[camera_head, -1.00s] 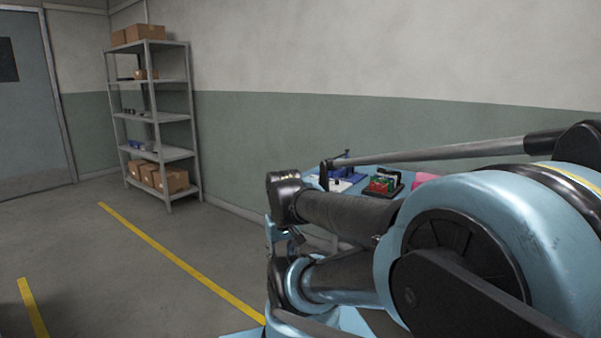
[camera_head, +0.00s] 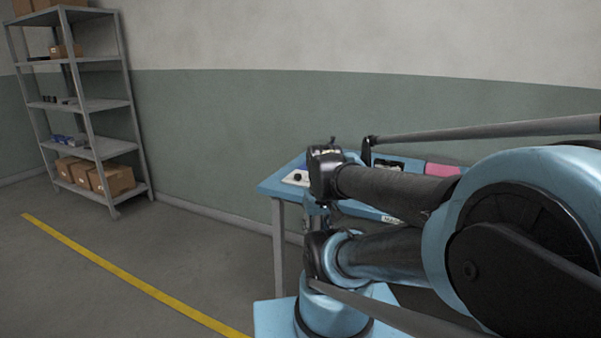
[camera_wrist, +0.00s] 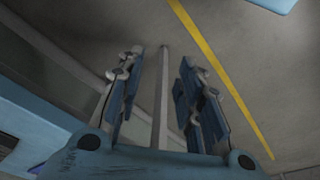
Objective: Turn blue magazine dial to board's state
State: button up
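A blue-topped table (camera_head: 274,188) stands against the wall, largely hidden behind my arm. A white item (camera_head: 296,178) with a dark knob on it lies near the table's left end, with a bit of blue behind it. I cannot tell whether either is the magazine dial or the board. My gripper shows in the wrist view (camera_wrist: 160,80) with its two fingers apart and nothing between them. It points at the floor, with a table leg passing behind the gap. In the head view my gripper is hard to make out beside the table.
A pink item (camera_head: 442,170) and a dark-framed item lie further right on the table. A grey shelf (camera_head: 98,103) with cardboard boxes stands at the left wall. A yellow line (camera_head: 130,274) crosses clear floor.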

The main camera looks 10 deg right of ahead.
jog(key=shift+o, duration=1.3)
jog(key=shift+s+r, duration=0.15)
notch_tip(320, 180, up, 22)
jog(key=m+g, duration=0.2)
jog(key=m, duration=1.1)
send_over(298, 174)
notch_tip(298, 174, down, 17)
jog(key=shift+f, duration=0.15)
grip_shut()
